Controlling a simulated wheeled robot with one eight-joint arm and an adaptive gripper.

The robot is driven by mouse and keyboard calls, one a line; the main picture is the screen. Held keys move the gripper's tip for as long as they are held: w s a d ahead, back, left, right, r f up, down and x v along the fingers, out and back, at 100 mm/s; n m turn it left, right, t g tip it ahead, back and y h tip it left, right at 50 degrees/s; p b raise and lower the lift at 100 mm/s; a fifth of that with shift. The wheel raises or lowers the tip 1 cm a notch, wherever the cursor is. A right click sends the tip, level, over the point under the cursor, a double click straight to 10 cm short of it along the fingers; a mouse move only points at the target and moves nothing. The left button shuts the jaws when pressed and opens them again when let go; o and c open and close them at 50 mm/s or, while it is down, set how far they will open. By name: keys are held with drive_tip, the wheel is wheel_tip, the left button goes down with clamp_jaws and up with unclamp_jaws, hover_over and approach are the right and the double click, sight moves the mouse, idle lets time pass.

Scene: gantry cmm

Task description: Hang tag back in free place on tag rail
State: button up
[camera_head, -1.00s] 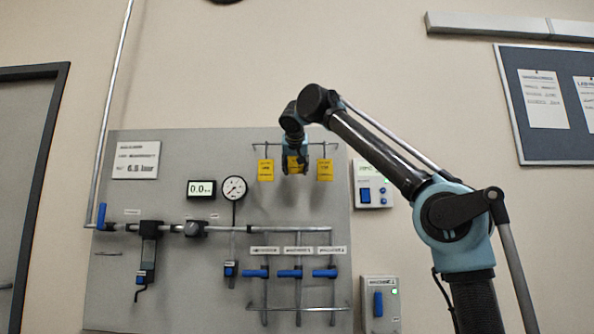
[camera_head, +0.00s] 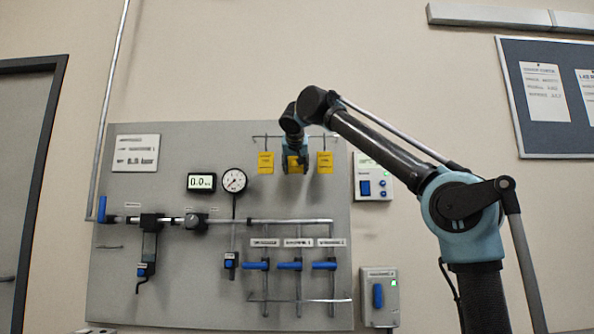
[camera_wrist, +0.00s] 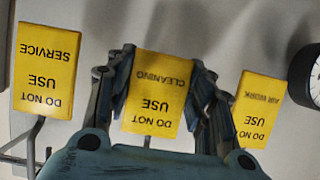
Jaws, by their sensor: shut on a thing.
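My gripper (camera_wrist: 157,95) is shut on the yellow cleaning tag (camera_wrist: 153,90), with one finger at each side edge. In the head view my gripper (camera_head: 295,168) is in front of the tag rail (camera_head: 275,136), between two hanging yellow tags. The wrist picture shows the tags upside down. The service tag (camera_wrist: 46,70) is at its left and the air work tag (camera_wrist: 255,108) at its right, partly behind a finger. In the head view the hanging tags are left (camera_head: 265,163) and right (camera_head: 325,162). Whether the held tag rests on its hook is hidden.
The grey panel (camera_head: 150,300) carries a round gauge (camera_head: 234,181), a digital display (camera_head: 201,182), pipes and blue-handled valves (camera_head: 290,265) below the rail. A switch box (camera_head: 373,180) is just right of the panel. The neighbouring tags are close to my fingers.

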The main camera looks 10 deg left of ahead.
drive_tip(key=o, duration=1)
drive_tip(key=shift+c, duration=0.2)
drive_tip(key=v, duration=1.1)
drive_tip(key=shift+s+r, duration=0.2)
drive_tip(key=shift+s, duration=0.15)
drive_tip(key=shift+d, duration=0.15)
drive_tip(key=w+d+f+m+g+h, duration=0.1)
drive_tip(key=w+d+f+g+h, duration=0.3)
drive_tip(key=d+f, duration=1.2)
drive_tip(key=s+d+f+m+g+h, duration=0.1)
drive_tip(key=d+f, duration=0.6)
drive_tip(key=f, duration=0.3)
drive_tip(key=s+d+f+g, duration=0.1)
drive_tip(key=d+f, duration=0.7)
drive_tip(key=f, duration=0.2)
drive_tip(key=s+d+f+g, duration=0.1)
drive_tip(key=s+d+f, duration=0.3)
drive_tip(key=f, duration=1)
drive_tip(key=s+d+f+g+y, duration=0.1)
drive_tip(key=s+d+f, duration=0.3)
drive_tip(key=s+f, duration=0.7)
drive_tip(key=s+d+f+g, duration=0.2)
drive_tip(key=s+f, duration=0.6)
drive_tip(key=f, duration=1)
drive_tip(key=shift+d+m+g+y, duration=0.3)
drive_tip(key=shift+d+g+y, duration=0.1)
drive_tip(key=shift+d, duration=0.55)
